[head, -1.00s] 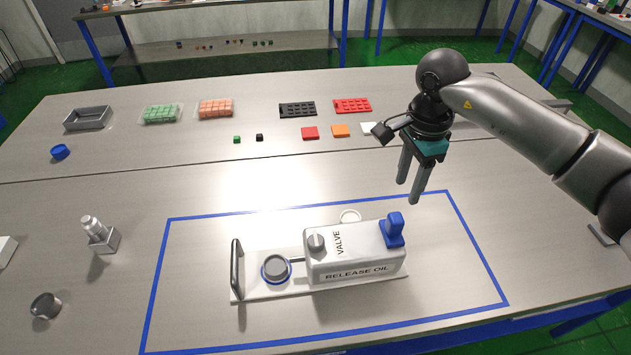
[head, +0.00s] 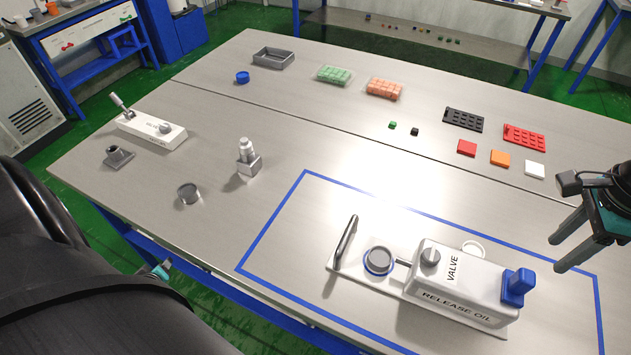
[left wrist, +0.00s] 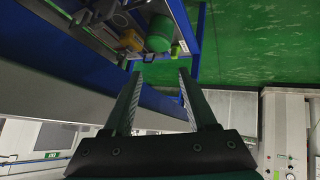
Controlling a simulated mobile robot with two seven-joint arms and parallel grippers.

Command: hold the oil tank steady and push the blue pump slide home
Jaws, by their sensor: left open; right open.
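The oil tank (head: 462,290) is a light grey box marked VALVE and RELEASE OIL, standing on a pale base plate inside a blue outline. The blue pump slide (head: 517,287) stands up at its right end. A dark upright handle (head: 346,242) is at the plate's left end. My right gripper (head: 557,254) is open and empty, above and to the right of the blue slide, apart from it. My left gripper (left wrist: 160,73) is open and empty in the left wrist view, away from the tank. In the head view only a small part of it seems to show at lower left.
A round cap (head: 379,259) sits on the plate left of the tank. Trays and coloured tiles lie at the back. The table around the outline is mostly clear.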

